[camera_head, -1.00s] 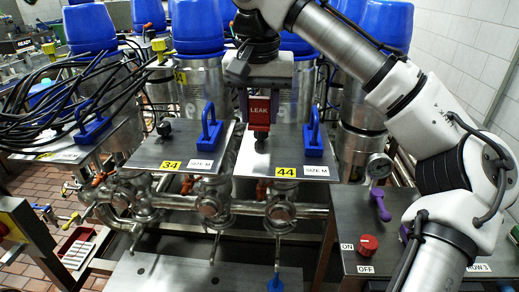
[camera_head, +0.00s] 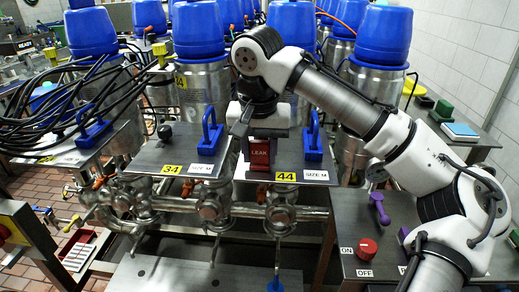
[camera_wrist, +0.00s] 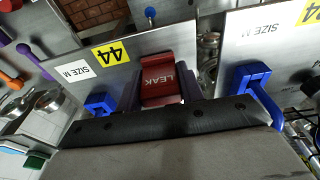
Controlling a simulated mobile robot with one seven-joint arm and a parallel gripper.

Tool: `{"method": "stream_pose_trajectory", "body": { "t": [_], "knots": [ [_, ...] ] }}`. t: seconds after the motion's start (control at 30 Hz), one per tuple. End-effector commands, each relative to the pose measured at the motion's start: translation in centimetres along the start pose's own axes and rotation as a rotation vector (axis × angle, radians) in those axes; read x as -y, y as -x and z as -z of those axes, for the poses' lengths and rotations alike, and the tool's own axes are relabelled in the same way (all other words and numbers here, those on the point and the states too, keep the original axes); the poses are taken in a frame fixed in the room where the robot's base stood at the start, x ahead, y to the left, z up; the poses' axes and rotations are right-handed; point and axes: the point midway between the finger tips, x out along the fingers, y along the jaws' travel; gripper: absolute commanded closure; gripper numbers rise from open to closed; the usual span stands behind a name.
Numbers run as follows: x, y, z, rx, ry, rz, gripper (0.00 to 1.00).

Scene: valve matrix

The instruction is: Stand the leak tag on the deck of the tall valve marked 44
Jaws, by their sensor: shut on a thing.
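In the wrist view the tag (camera_wrist: 160,82) sits between the purple fingers of my gripper (camera_wrist: 161,92). The grey deck marked 44 (camera_head: 300,164) has a yellow 44 label on its front edge; it also shows in the wrist view (camera_wrist: 140,60). The tag is over or at this deck's left front part, left of the blue handle (camera_head: 313,140). I cannot tell whether its base touches the deck.
The deck marked 34 (camera_head: 165,152), with its own blue handle (camera_head: 212,135), lies just left across a narrow gap. Blue-capped tall valves (camera_head: 200,60) stand behind. Black cables (camera_head: 60,105) hang at the left. A panel with a red knob (camera_head: 366,247) is at the right front.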

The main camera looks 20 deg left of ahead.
Motion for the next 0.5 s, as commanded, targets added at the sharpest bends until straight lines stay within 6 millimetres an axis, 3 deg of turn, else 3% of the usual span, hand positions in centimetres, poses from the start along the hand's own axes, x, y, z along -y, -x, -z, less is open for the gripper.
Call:
{"method": "stream_pose_trajectory", "body": {
  "t": [0.03,0.07,0.2,0.5],
  "knots": [
    [0.02,-0.26,-0.05,0.001,0.001,0.001,0.84],
    [0.01,-0.14,-0.03,0.000,0.000,0.000,0.58],
    [0.01,-0.11,-0.02,0.000,0.000,0.000,0.41],
    [0.01,0.06,0.01,0.000,0.000,0.000,0.41]
  ]
}}
